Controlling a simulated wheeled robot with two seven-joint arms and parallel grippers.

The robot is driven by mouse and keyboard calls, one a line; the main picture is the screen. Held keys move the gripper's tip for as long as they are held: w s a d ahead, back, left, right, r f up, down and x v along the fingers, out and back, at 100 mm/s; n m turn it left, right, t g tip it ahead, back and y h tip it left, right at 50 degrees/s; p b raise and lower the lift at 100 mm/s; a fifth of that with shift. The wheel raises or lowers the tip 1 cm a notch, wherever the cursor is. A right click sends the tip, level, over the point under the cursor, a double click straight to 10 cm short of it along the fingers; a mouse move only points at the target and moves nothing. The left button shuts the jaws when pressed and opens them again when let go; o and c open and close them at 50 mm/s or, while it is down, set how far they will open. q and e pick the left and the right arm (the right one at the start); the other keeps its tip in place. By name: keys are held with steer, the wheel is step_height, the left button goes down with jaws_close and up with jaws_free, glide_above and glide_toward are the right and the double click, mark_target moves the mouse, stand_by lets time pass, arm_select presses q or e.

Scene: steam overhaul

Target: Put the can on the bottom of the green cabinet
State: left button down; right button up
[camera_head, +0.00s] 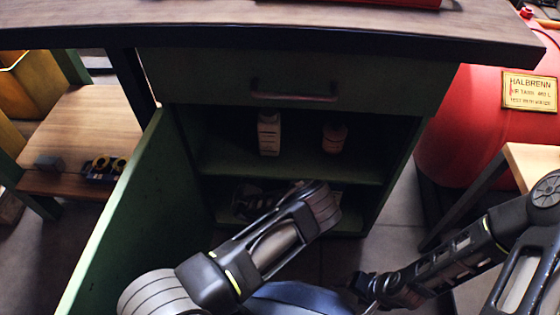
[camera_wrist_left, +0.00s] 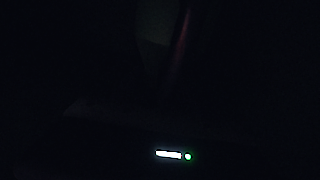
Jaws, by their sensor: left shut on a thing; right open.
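The green cabinet (camera_head: 300,173) stands under the bench top with its door (camera_head: 120,215) swung open to the left. My left arm reaches into its bottom compartment. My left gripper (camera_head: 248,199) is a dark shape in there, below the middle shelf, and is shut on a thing. In the left wrist view, almost black, a faint grey shape with a reddish edge, apparently the can (camera_wrist_left: 155,45), shows at the top middle. Its outline and whether it touches the cabinet floor cannot be told. My right gripper (camera_head: 366,289) is open and empty in front of the cabinet, low in the picture.
A pale bottle (camera_head: 269,134) and a small reddish-brown jar (camera_head: 334,138) stand on the middle shelf. The drawer with its handle (camera_head: 294,96) is shut above. A red tank (camera_head: 460,125) stands at the right. A wooden table (camera_head: 85,130) is at the left.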

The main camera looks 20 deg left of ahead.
arm_select(q)
step_height(320, 180, down, 5)
steer(key=shift+b, duration=1.1)
steer(key=shift+f, duration=0.3)
steer(key=shift+r, duration=0.1)
steer(key=shift+f+b, duration=1.05)
steer(key=shift+f, duration=0.85)
steer(key=shift+f, duration=0.1)
